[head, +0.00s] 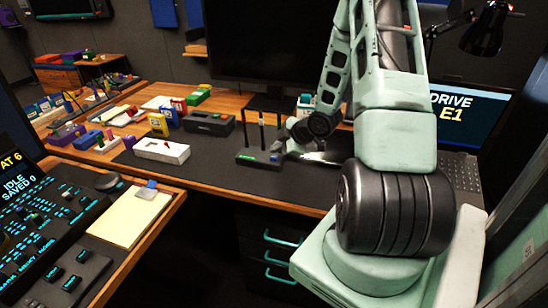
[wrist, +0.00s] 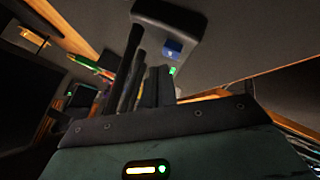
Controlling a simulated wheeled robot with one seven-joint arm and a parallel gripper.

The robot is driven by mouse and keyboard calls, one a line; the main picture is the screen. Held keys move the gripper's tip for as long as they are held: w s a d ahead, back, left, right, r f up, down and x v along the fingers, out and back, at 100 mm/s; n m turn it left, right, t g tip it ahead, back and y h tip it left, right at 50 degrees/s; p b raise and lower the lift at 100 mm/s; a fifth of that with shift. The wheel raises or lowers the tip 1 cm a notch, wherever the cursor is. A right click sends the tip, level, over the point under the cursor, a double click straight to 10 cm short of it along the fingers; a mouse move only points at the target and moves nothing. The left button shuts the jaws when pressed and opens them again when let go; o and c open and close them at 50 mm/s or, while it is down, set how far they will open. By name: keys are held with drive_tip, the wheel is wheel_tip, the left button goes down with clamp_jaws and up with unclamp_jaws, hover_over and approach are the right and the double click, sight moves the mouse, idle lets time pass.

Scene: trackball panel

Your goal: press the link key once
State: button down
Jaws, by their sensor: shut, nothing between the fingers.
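In the wrist view a small blue key (wrist: 173,48) with a pale mark shows on a dark surface. A green light sits just below it; the mark is too small to read. In the head view a low dark box (head: 258,160) with a green patch stands on the black desk mat. My gripper (head: 279,148) is shut and empty, close to the right end of this box. In the wrist view its dark fingers (wrist: 155,87) point up toward the blue key, apparently short of it. Whether the fingertips touch anything cannot be told.
A control panel (head: 50,225) with lit keys and a screen reading IDLE, SAVED 0 stands at left. A white box (head: 162,151) and a dark box (head: 208,123) are on the desk. A monitor (head: 268,45) stands behind, a laptop (head: 465,115) at right.

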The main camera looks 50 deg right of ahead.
drive_tip(key=shift+f, duration=0.1)
drive_tip(key=shift+f+b, duration=0.35)
drive_tip(key=shift+f+b, duration=0.3)
drive_tip(key=shift+f, duration=0.1)
idle(0.7)
idle(0.4)
drive_tip(key=shift+r+p, duration=0.8)
drive_tip(key=shift+r, duration=0.05)
drive_tip(key=shift+r, duration=0.1)
wheel_tip(320, 180, up, 5)
drive_tip(key=p, duration=0.4)
idle(0.6)
